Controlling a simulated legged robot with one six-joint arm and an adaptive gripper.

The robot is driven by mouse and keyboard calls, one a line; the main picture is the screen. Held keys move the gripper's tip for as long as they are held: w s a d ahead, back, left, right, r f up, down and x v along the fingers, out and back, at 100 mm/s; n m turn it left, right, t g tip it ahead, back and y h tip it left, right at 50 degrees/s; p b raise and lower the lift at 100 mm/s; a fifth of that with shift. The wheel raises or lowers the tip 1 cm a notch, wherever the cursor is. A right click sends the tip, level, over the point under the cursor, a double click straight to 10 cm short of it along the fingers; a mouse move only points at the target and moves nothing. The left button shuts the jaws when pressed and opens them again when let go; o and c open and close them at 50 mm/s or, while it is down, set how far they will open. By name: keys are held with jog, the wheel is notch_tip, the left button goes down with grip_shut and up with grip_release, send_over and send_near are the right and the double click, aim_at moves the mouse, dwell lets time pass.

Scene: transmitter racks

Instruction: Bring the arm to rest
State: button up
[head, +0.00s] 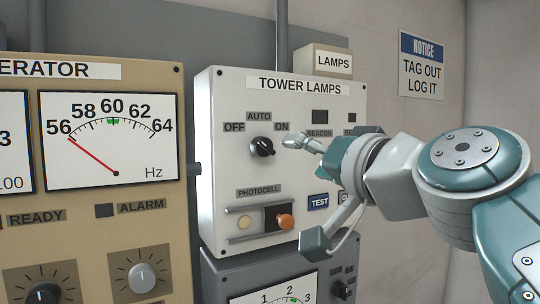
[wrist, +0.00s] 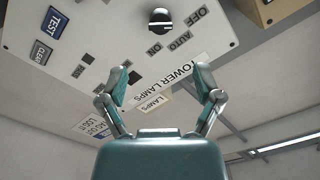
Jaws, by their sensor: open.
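My arm reaches in from the right in the head view. My gripper (head: 300,143) is in front of the TOWER LAMPS panel (head: 225,90), just right of the black OFF/AUTO/ON knob (head: 262,147). In the wrist view my gripper (wrist: 160,74) has its two fingers spread wide with nothing between them. The knob also shows in the wrist view (wrist: 161,22), beyond the fingertips and apart from them. The panel fills the upper left there (wrist: 100,40). I cannot clearly tell which setting the knob points to.
A tan generator cabinet (head: 184,130) with a Hz meter (head: 110,140) stands at left. A grey cabinet (head: 215,270) with a meter is below the panel. A LAMPS box (head: 328,61) sits on top. A notice sign (head: 421,65) hangs on the wall behind.

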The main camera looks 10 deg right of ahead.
jog(key=s+d+f+n+g+h, duration=0.1)
jog(key=s+f+g+h, duration=0.1)
jog(key=f, duration=1.1)
jog(key=s+d+f+n+g+h, duration=0.1)
jog(key=s+f+g, duration=0.4)
jog(key=f, duration=0.8)
jog(key=s+d+f+n+g+h, duration=0.1)
jog(key=s+f+g+h, duration=0.2)
jog(key=f, duration=1)
jog(key=shift+s+d+f+n+g, duration=0.35)
jog(key=shift+f+n+g, duration=0.05)
jog(key=shift+g, duration=0.3)
